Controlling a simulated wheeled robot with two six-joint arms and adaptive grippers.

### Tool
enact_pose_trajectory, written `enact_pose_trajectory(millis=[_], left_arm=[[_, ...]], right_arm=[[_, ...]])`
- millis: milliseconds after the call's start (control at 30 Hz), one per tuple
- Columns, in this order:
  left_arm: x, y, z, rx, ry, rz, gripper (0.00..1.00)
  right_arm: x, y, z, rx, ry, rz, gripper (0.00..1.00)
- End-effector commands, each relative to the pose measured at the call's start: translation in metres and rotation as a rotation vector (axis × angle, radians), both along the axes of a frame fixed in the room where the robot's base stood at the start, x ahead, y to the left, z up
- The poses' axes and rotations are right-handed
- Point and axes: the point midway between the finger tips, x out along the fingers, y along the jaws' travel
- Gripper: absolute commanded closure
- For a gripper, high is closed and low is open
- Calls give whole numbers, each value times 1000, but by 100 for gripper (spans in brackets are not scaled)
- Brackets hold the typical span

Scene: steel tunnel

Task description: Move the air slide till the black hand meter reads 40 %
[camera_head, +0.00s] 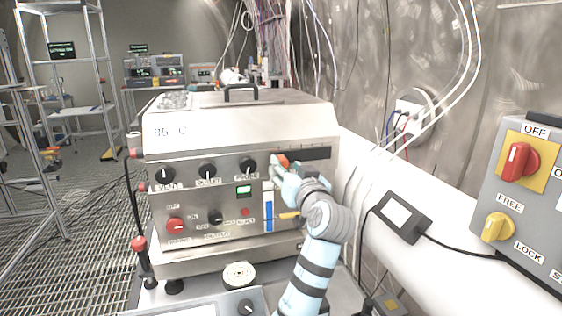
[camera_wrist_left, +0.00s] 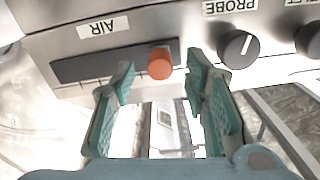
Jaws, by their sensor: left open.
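The air slide is a dark slot (camera_head: 310,154) in the upper right front of the steel cabinet, with an orange-red knob (camera_head: 283,160) at its left end. In the left wrist view, the picture is turned over: the knob (camera_wrist_left: 160,63) sits near the slot's right end. My left gripper (camera_head: 279,172) is at the knob. Its green fingers (camera_wrist_left: 160,88) are open, one on each side of the knob, with gaps visible. The black hand meter (camera_head: 404,215) lies on the white pipe; its pale screen is too small to read. My right gripper is not in view.
The steel cabinet (camera_head: 185,225) carries several black knobs, a red knob (camera_head: 175,225), a small green display (camera_head: 243,191) and a blue-and-white gauge (camera_head: 268,212). A grey switch box (camera_head: 530,215) stands at right. The white pipe (camera_head: 365,170) runs beside the cabinet.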

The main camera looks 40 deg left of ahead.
Motion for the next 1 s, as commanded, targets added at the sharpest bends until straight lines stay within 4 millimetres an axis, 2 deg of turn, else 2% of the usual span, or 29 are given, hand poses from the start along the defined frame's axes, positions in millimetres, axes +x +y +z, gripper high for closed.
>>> enact_pose_trajectory(millis=[200, 500, 767, 1000], left_arm=[[12, 17, 0, 1, -1, -12, 59], [14, 19, 0, -1, -1, -16, 59], [12, 20, 0, -1, -1, -13, 99], [12, 21, 0, 0, -1, -11, 100]], right_arm=[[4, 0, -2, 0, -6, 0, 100], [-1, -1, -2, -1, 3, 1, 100], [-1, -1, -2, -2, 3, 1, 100], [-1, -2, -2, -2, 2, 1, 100]])
